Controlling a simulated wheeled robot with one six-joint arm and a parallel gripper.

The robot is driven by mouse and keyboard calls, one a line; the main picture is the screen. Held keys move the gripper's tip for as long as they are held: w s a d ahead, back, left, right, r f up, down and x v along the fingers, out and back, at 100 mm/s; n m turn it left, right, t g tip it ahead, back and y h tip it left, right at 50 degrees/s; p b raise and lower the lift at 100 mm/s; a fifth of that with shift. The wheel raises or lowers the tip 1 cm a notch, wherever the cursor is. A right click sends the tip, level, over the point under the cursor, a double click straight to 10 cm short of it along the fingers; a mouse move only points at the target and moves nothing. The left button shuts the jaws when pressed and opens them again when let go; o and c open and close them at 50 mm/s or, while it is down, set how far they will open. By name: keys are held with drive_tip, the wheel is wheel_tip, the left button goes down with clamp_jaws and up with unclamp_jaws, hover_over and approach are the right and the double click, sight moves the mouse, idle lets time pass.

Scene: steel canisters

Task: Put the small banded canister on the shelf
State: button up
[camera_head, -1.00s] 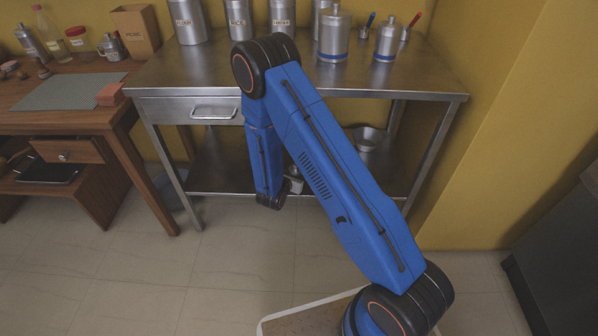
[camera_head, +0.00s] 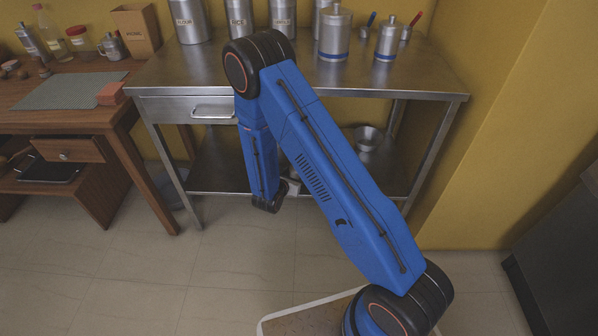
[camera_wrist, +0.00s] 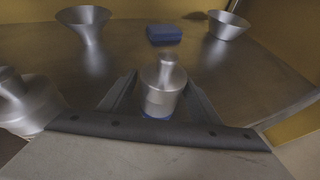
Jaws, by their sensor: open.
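In the wrist view a small steel canister (camera_wrist: 162,88) with a knob lid stands upright between my gripper's fingers (camera_wrist: 160,84). A blue band shows at its base. The fingers are open on either side of it; I cannot tell whether they touch it. In the head view my forearm reaches down in front of the steel table, and my gripper is mostly hidden near the lower shelf (camera_head: 222,165). On the tabletop (camera_head: 290,75) stand another small blue-banded canister (camera_head: 387,40) and a larger blue-banded one (camera_head: 334,34).
In the wrist view a funnel (camera_wrist: 84,24), a blue block (camera_wrist: 164,34) and a metal bowl (camera_wrist: 227,26) stand beyond, with a larger canister (camera_wrist: 25,103) at left. Labelled canisters (camera_head: 240,18) line the tabletop's back. A wooden desk (camera_head: 70,118) is at left.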

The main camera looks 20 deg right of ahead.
sight(293, 176)
drive_tip(key=v, duration=0.9)
drive_tip(key=shift+r, duration=0.1)
drive_tip(key=s+d+r+m+g, duration=0.3)
drive_tip(key=s+d+r+m, duration=0.25)
drive_tip(key=r, duration=0.25)
drive_tip(key=s+d+r+m+g+h, duration=0.1)
drive_tip(key=s+d+r+m+g, duration=0.1)
drive_tip(key=s+d+r+m, duration=0.45)
drive_tip(key=s+d+r+m+g, duration=0.25)
drive_tip(key=d+r, duration=0.25)
drive_tip(key=r, duration=0.5)
drive_tip(key=s+a+r+m+t+y, duration=0.1)
drive_tip(key=s+r+m+y, duration=0.4)
drive_tip(key=s, duration=0.5)
drive_tip(key=s+a+r+m+t+y, duration=0.1)
drive_tip(key=s+a+r+m+y, duration=0.3)
drive_tip(key=s+r+m, duration=0.4)
drive_tip(key=s, duration=0.2)
drive_tip(key=shift+s+a+r+y, duration=0.2)
drive_tip(key=shift+s+r+y, duration=0.1)
drive_tip(key=shift+s+y, duration=0.1)
